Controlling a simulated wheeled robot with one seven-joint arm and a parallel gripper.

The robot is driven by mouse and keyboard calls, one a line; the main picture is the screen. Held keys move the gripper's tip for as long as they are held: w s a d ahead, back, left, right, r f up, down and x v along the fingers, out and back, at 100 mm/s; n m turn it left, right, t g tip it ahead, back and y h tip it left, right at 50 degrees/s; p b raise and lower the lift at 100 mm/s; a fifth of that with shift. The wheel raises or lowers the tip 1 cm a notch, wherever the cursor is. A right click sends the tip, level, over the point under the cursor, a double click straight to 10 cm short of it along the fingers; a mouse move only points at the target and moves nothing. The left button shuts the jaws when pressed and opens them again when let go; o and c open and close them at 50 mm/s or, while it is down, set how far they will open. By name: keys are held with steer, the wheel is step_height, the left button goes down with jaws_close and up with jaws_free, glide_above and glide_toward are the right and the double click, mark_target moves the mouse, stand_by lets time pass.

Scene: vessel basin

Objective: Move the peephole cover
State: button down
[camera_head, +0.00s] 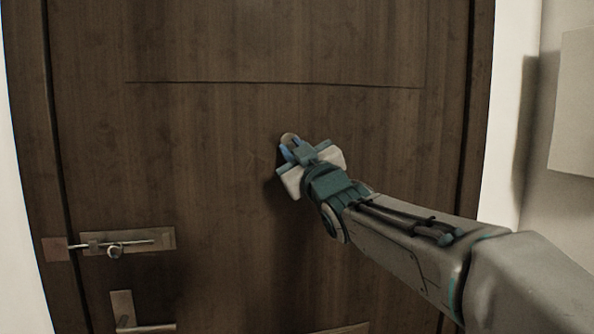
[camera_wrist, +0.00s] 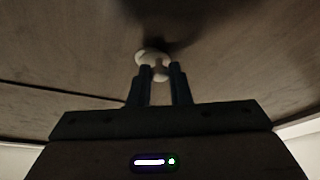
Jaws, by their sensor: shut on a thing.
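The peephole cover (camera_head: 288,138) is a small, pale round piece on the dark wooden door (camera_head: 210,150), near the middle of the head view. My gripper (camera_head: 291,150) reaches it from the lower right, and its fingers hide part of it. In the wrist view the cover (camera_wrist: 150,57) shows as a whitish disc with a small knob (camera_wrist: 160,73) below it. The two fingers of my gripper (camera_wrist: 162,72) are shut on that knob, one on each side. Whether the disc is turned aside from the peephole I cannot tell.
A slide bolt (camera_head: 125,243) is on the door at the left, with a door handle (camera_head: 125,312) below it. A pale wall (camera_head: 512,130) with a white panel (camera_head: 572,110) stands to the right. The door face around my gripper is flat and clear.

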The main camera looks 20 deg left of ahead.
steer(key=m+t+h+b, duration=0.1)
steer(key=m, duration=0.1)
steer(key=a+m+t+h+b, duration=0.1)
steer(key=m, duration=0.1)
steer(key=m+b, duration=0.1)
steer(key=m, duration=0.2)
steer(key=shift+s+a+r+t+h, duration=0.2)
steer(key=shift+s+r+t+h, duration=0.05)
steer(key=shift+s+t+h, duration=0.15)
steer(key=m, duration=0.1)
steer(key=r+m+h+p, duration=0.1)
steer(key=m, duration=0.1)
steer(key=m+t+h+p, duration=0.1)
steer(key=shift+s+a+r+m, duration=0.2)
steer(key=shift+a+m, duration=0.1)
steer(key=shift+m, duration=0.1)
steer(key=shift+s+a+r+m+t+h+p, duration=0.1)
steer(key=shift+r+m+t+h+p, duration=0.1)
steer(key=shift+m+h+p, duration=0.7)
steer(key=shift+s+a+r+m+t+h+p, duration=0.15)
steer(key=shift+m+h+p, duration=0.25)
steer(key=shift+m+p, duration=0.95)
steer(key=shift+w+m+b, duration=0.1)
steer(key=shift+m+b, duration=0.25)
steer(key=shift+m, duration=0.2)
steer(key=c, duration=1.3)
jaws_free()
steer(key=shift+c, duration=0.2)
steer(key=shift+f, duration=0.1)
